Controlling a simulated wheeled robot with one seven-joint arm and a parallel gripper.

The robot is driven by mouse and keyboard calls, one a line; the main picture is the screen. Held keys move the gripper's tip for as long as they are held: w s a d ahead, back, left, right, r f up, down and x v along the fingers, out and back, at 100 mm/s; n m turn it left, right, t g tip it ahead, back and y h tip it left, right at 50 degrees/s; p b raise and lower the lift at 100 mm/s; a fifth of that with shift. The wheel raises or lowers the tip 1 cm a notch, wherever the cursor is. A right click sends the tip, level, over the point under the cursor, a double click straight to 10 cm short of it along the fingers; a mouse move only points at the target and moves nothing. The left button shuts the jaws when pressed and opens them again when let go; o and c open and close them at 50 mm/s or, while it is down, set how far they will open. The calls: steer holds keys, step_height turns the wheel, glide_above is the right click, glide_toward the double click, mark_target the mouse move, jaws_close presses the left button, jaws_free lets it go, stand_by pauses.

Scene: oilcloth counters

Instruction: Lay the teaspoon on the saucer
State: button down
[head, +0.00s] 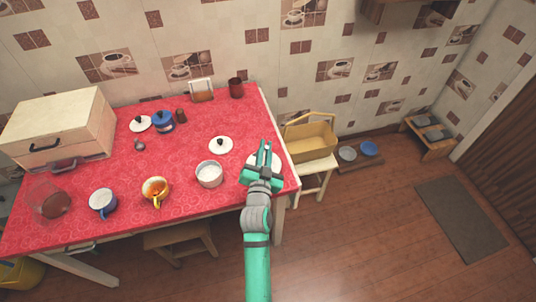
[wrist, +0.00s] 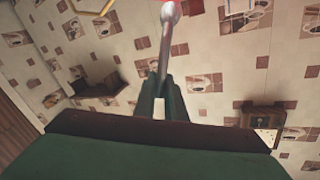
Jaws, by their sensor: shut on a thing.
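My gripper (head: 264,147) is over the right end of the red table in the head view. In the wrist view my gripper (wrist: 168,88) is shut on the metal teaspoon (wrist: 166,42), whose shaft runs up from between the fingers. The gap between spoon and saucer cannot be judged.
Left of my gripper are a white-filled pot (head: 209,175) and a white lid with a dark knob (head: 221,145). An orange-patterned cup (head: 155,190) and a blue-handled mug (head: 102,203) stand farther left. A wooden box (head: 308,141) is on a stool beyond the table's right edge.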

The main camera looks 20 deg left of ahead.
steer(key=shift+w+d+f, duration=0.1)
steer(key=shift+w+f, duration=0.25)
steer(key=shift+f, duration=0.55)
steer(key=shift+w+a+f, duration=0.1)
steer(key=shift+w+f, duration=0.2)
steer(key=shift+f, duration=0.6)
steer(key=shift+w+d+f, duration=0.1)
steer(key=shift+w+f, duration=0.25)
steer(key=shift+f, duration=0.55)
steer(key=shift+f, duration=0.1)
steer(key=c, duration=1.8)
jaws_free()
